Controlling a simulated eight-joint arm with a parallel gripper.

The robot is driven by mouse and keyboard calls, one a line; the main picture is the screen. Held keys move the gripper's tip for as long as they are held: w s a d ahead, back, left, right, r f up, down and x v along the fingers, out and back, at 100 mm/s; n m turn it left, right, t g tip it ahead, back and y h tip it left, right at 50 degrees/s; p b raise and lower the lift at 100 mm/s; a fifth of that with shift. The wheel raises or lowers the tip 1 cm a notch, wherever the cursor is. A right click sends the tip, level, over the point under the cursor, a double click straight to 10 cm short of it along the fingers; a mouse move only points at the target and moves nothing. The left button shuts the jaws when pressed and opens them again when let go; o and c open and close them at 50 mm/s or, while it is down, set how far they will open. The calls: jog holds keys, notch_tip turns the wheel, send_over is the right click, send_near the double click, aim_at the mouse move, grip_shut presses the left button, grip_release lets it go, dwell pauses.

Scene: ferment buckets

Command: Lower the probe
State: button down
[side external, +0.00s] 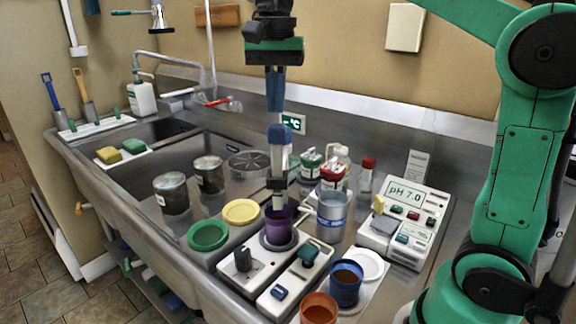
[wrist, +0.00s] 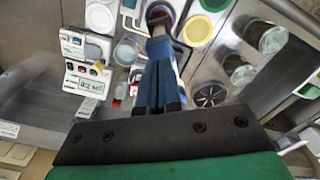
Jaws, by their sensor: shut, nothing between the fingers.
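The probe (side external: 279,168) is an upright pale stick with a blue cap (side external: 279,133). A dark clamp holds it partway up, and its lower end is over or inside the purple cup (side external: 279,226); how deep I cannot tell. The cup stands on a round plate and also shows at the top of the wrist view (wrist: 161,14). My gripper (side external: 275,108) points down just above the blue cap, its blue fingers together and empty. In the wrist view, the fingers (wrist: 157,76) hide much of the probe; whether they touch the cap I cannot tell.
Glass jars (side external: 172,194) stand left. Blue (side external: 345,283) and orange (side external: 319,309) cups stand in front.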

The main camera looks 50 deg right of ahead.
aim_at(277, 126)
jog(key=shift+f, duration=0.1)
jog(key=shift+f, duration=3.65)
jog(key=shift+r, duration=2.55)
